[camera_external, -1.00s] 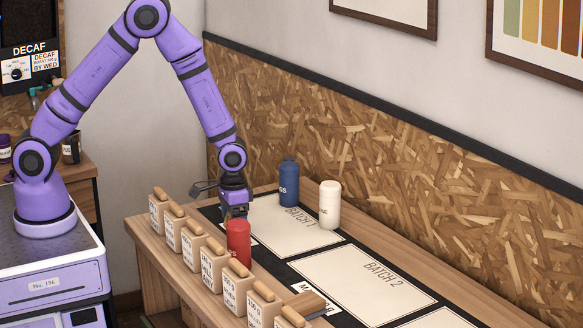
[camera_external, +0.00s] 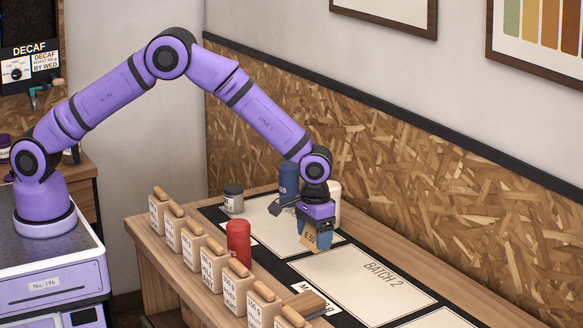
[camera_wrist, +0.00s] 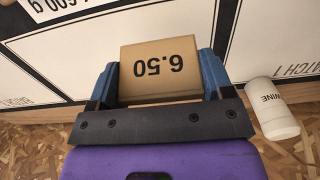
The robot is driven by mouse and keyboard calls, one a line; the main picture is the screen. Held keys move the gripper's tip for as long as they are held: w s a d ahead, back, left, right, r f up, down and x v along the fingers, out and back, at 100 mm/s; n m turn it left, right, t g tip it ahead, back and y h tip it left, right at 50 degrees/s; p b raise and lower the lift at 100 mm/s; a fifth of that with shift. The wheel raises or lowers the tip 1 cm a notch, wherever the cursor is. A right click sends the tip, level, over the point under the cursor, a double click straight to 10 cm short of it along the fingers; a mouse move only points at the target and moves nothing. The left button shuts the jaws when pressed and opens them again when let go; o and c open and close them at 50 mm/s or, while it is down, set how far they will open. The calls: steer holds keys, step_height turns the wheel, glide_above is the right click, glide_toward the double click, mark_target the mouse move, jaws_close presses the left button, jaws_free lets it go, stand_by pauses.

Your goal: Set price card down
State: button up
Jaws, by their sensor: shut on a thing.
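The price card (camera_external: 311,238) is a small tan card marked 6.50. My gripper (camera_external: 316,236) is shut on it and holds it near the right front corner of the BATCH 1 sheet, by the dark strip before the BATCH 2 sheet. In the wrist view the card (camera_wrist: 160,68) sits between the two blue fingers of my gripper (camera_wrist: 160,85), its number upside down. I cannot tell whether the card's lower edge touches the table.
The BATCH 1 sheet (camera_external: 262,222) and BATCH 2 sheet (camera_external: 355,287) lie on the bench. A blue bottle (camera_external: 288,178) and a white bottle (camera_external: 335,200) stand behind my gripper.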

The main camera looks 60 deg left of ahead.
mark_target(314, 274)
step_height(314, 274, down, 8)
steer(key=shift+r, duration=0.15)
stand_by(0.4)
steer(key=o, duration=0.9)
